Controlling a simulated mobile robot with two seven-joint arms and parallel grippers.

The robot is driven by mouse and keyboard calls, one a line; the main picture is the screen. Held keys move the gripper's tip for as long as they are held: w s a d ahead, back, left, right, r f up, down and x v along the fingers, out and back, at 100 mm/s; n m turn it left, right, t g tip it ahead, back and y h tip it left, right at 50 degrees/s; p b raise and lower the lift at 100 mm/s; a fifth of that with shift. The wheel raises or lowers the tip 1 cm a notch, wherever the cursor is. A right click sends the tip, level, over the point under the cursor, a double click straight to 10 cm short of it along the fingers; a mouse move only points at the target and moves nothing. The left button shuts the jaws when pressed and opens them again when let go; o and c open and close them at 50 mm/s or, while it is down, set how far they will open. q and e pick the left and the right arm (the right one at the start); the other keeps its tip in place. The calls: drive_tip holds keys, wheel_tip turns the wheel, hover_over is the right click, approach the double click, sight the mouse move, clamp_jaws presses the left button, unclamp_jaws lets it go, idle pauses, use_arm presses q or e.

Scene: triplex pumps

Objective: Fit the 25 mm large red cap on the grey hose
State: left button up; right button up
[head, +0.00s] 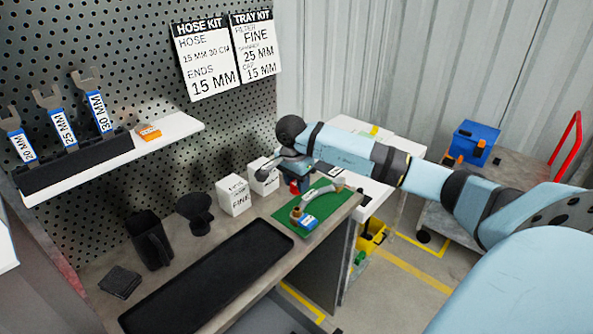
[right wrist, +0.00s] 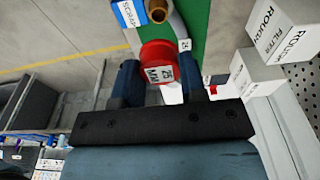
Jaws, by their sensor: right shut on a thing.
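My right gripper (head: 297,180) is shut on the large red cap (head: 294,188), just above the back left edge of the green mat (head: 309,228). In the right wrist view the red cap (right wrist: 158,64), marked 25 MM, sits between the two fingers (right wrist: 158,80). The grey hose (head: 321,194) lies curved on the mat, right of the cap and apart from it in the head view. In the right wrist view a pale piece shows below the cap, and I cannot tell if it is the hose. My left gripper is out of view.
A blue and white labelled block (head: 308,222) and a brass fitting (head: 296,214) are on the mat's front part. White filter boxes (head: 234,196) stand left of my gripper. A long black tray (head: 283,246) and a dark jug (head: 148,241) are further left.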

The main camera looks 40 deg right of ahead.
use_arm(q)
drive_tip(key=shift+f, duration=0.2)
use_arm(e)
drive_tip(key=b, duration=0.4)
hover_over(297, 209)
wheel_tip(297, 209, down, 5)
drive_tip(key=shift+f, duration=0.4)
use_arm(q)
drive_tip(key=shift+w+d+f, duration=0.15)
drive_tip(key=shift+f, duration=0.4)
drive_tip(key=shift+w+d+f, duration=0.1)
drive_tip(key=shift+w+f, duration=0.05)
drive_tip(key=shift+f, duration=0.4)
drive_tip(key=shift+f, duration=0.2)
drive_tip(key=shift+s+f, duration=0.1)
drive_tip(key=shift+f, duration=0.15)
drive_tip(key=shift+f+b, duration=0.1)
drive_tip(key=shift+b, duration=0.3)
use_arm(e)
drive_tip(key=shift+w, duration=0.1)
use_arm(q)
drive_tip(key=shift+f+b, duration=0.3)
drive_tip(key=shift+b, duration=0.2)
use_arm(e)
drive_tip(key=shift+f, duration=0.65)
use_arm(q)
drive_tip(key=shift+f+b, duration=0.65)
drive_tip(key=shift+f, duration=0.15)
use_arm(e)
drive_tip(key=shift+f, duration=0.95)
